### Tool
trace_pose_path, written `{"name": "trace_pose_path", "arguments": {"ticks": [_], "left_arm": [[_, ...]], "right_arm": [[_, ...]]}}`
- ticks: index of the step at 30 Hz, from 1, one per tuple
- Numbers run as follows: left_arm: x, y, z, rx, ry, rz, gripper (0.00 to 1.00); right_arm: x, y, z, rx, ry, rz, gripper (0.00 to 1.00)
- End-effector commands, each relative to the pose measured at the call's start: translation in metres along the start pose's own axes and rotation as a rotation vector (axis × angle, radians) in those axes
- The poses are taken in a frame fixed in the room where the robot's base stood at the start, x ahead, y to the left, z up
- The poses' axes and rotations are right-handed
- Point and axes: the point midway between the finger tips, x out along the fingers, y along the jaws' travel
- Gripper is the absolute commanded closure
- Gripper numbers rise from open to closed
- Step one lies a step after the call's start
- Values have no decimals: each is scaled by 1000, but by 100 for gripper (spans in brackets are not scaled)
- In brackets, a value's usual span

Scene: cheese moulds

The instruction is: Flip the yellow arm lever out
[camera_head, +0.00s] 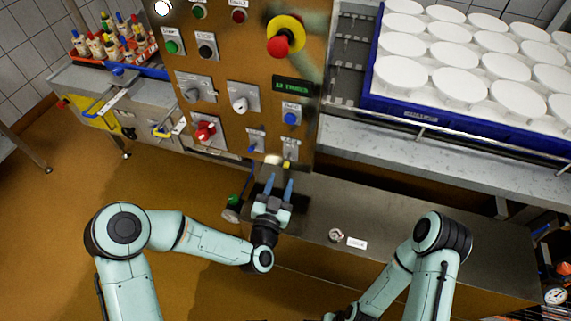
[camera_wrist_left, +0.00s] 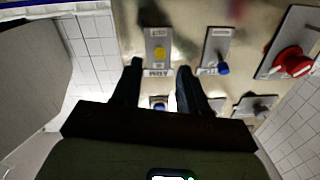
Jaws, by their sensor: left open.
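The yellow arm lever (camera_head: 287,164) is a small yellow-tipped toggle on a grey plate low on the brown control panel. It also shows in the left wrist view (camera_wrist_left: 159,53), with its labelled plate around it. My left gripper (camera_head: 279,184) is open and points up at the panel, just below the lever in the head view. In the left wrist view its fingers stand on either side of the lever's column, with the yellow tip a little beyond them. I cannot tell any contact.
A blue-tipped lever (camera_head: 252,149) sits close beside the yellow one. A red rotary switch (camera_head: 205,131) and an emergency stop (camera_head: 279,46) are on the same panel. A blue crate (camera_head: 450,121) of white moulds stands at right. A dark bench top (camera_head: 400,221) lies below.

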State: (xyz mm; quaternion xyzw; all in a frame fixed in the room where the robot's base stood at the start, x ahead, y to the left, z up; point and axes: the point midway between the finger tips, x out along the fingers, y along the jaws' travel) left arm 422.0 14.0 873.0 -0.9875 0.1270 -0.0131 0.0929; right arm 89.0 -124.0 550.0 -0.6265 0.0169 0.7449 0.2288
Motion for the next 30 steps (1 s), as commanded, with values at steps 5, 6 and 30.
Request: {"name": "trace_pose_path", "arguments": {"ticks": [5, 6, 30], "left_arm": [[37, -1, 0, -2, -1, -2, 57], [43, -1, 0, -2, -1, -3, 57], [68, 0, 1, -1, -2, 0, 100]], "right_arm": [[-7, -2, 0, 0, 2, -1, 100], [-8, -3, -1, -1, 3, -1, 100], [-10, -4, -1, -1, 4, -1, 100]]}}
